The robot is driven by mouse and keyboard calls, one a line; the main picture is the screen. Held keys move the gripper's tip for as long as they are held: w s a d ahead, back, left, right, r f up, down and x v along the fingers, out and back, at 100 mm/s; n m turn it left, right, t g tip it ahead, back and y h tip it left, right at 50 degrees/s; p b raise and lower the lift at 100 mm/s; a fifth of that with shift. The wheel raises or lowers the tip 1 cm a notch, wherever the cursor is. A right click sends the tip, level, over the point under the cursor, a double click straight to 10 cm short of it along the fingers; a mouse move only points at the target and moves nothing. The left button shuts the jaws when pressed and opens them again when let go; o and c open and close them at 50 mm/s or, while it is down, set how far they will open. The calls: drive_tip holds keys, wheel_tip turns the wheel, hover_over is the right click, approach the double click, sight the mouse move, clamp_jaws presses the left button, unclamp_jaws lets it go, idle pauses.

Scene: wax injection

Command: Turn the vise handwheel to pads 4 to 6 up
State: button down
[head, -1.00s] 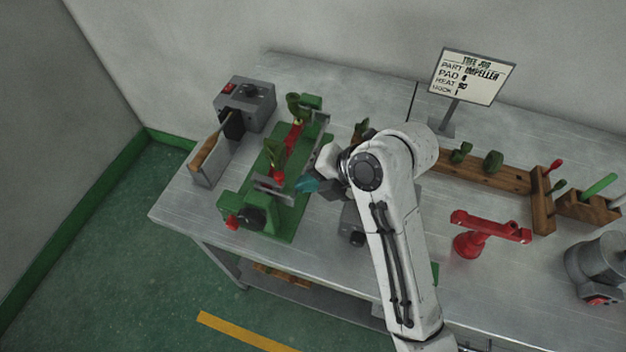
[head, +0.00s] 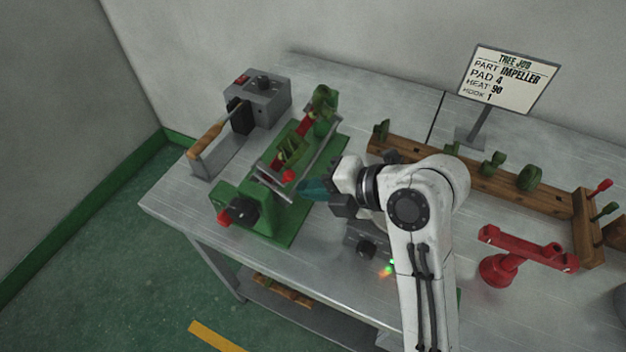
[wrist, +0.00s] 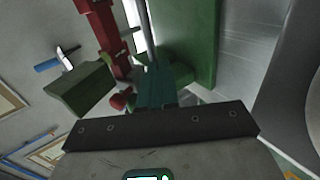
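The green vise (head: 267,221) stands near the left front of the table. A black round part (head: 243,210) sits on its front end beside a red knob (head: 223,218); I take this for the handwheel. A green block (head: 291,150) and another red knob (head: 288,175) are between the vise's rails. Pad numbers are not readable. My gripper (head: 312,188) is just right of the rails, with teal fingers together and nothing visible between them. In the wrist view the fingers (wrist: 156,90) point toward the vise, near its red knob (wrist: 122,99); contact is unclear.
A grey box (head: 262,92) with a wooden-handled tool (head: 206,146) stands behind left. A wooden rack (head: 470,175) with green pieces runs along the back right. A red stand (head: 520,248) is right of my arm. The sign (head: 508,78) reads pad 4, heat 90, hook 1.

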drive_tip(key=shift+w+a+f+b, duration=0.1)
drive_tip(key=shift+a+f+b, duration=0.1)
drive_tip(key=shift+f+b, duration=0.75)
drive_tip(key=shift+a+b, duration=0.2)
drive_tip(key=shift+b, duration=0.4)
